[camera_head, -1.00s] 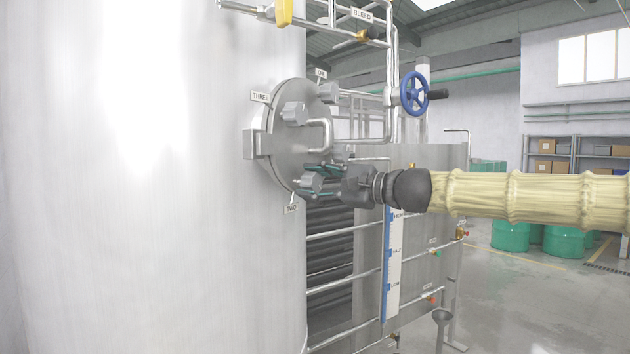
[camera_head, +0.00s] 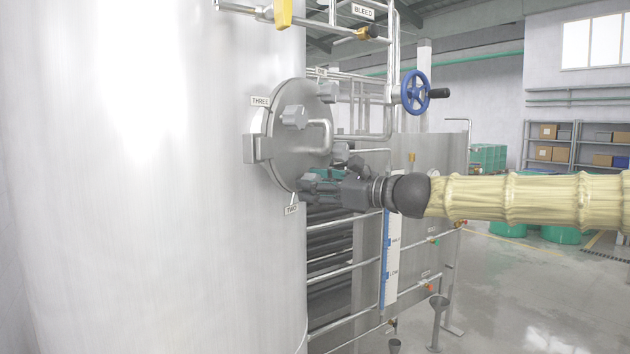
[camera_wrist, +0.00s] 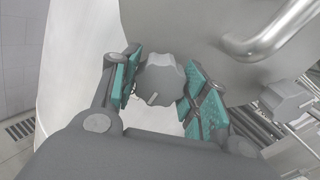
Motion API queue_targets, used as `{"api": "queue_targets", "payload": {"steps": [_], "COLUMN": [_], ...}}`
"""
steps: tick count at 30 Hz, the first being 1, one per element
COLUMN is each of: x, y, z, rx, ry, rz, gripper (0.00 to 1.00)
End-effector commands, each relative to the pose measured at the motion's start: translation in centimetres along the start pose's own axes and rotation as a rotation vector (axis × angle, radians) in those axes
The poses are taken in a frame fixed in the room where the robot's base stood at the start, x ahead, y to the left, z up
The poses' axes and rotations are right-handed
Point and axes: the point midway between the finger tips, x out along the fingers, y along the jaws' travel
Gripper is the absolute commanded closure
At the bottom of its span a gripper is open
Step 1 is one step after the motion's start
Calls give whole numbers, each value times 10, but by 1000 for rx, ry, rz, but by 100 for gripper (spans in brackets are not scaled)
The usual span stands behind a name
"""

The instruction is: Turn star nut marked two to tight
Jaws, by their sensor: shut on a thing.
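The grey star nut marked two (camera_wrist: 161,80) sits at the lower edge of the round hatch cover (camera_head: 301,158), above the TWO label (camera_head: 292,210). In the wrist view it stands between my two teal-padded fingers, with a pale line on its face. My gripper (camera_wrist: 163,88) is shut on this nut. In the head view my gripper (camera_head: 318,188) comes in from the right and mostly hides the nut.
A bent handle (camera_head: 322,132) stands out from the cover, close above my gripper. The large steel tank (camera_head: 150,180) fills the left. Pipes and a blue handwheel (camera_head: 414,92) stand to the right. The floor at the right (camera_head: 510,300) is open.

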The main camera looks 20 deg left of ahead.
Motion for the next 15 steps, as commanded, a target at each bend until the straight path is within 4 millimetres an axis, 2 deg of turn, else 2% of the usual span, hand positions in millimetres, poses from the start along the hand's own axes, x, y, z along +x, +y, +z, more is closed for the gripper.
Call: {"api": "queue_targets", "payload": {"steps": [15], "x": [0], "y": [-1], "z": [0], "rx": [56], "ry": [0], "rz": [-1], "gripper": [79]}}
